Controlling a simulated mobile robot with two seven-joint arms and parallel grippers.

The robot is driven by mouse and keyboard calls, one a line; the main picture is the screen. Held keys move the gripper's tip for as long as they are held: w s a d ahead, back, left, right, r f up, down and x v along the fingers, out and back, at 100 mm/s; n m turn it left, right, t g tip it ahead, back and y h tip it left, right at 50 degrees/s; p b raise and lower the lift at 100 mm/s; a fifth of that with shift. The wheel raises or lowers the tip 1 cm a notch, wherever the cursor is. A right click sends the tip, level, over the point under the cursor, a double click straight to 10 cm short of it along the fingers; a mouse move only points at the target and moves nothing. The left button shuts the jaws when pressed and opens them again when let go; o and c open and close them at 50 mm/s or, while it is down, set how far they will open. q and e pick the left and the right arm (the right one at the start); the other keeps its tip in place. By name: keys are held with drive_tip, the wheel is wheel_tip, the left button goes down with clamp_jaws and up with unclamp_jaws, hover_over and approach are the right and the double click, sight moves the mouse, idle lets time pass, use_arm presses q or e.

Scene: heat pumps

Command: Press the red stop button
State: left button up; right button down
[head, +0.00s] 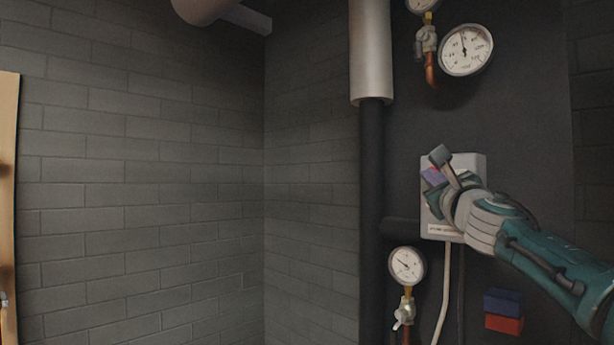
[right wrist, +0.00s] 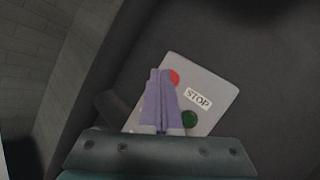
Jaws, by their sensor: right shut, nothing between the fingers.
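The red stop button (right wrist: 174,76) shows in the right wrist view on a light grey control box (right wrist: 213,84), beside a white STOP label (right wrist: 198,99). A green button (right wrist: 190,119) sits lower on the same box. My right gripper (right wrist: 160,74) is shut and empty, its purple fingers overlapping the box near the red button's left edge. I cannot tell whether the fingertips touch it. In the head view the control box (head: 468,163) hangs on the dark panel. My right gripper (head: 432,177) is in front of it and hides both buttons. My left gripper is not in view.
A large gauge (head: 466,50) is above the box, and a smaller gauge (head: 407,266) is below left. A vertical pipe (head: 371,55) runs left of the box. A cable (head: 444,290) hangs under it. Blue and red blocks (head: 503,310) are lower right.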

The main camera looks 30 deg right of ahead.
drive_tip(key=shift+s+a+p, duration=0.2)
drive_tip(key=shift+a+p, duration=0.35)
drive_tip(key=shift+a, duration=0.2)
drive_tip(key=a+p, duration=0.1)
drive_tip(key=a, duration=0.1)
drive_tip(key=s+a+p, duration=0.1)
drive_tip(key=a, duration=0.1)
drive_tip(key=shift+s+a+p, duration=0.2)
drive_tip(key=shift+a+p, duration=0.2)
idle(0.6)
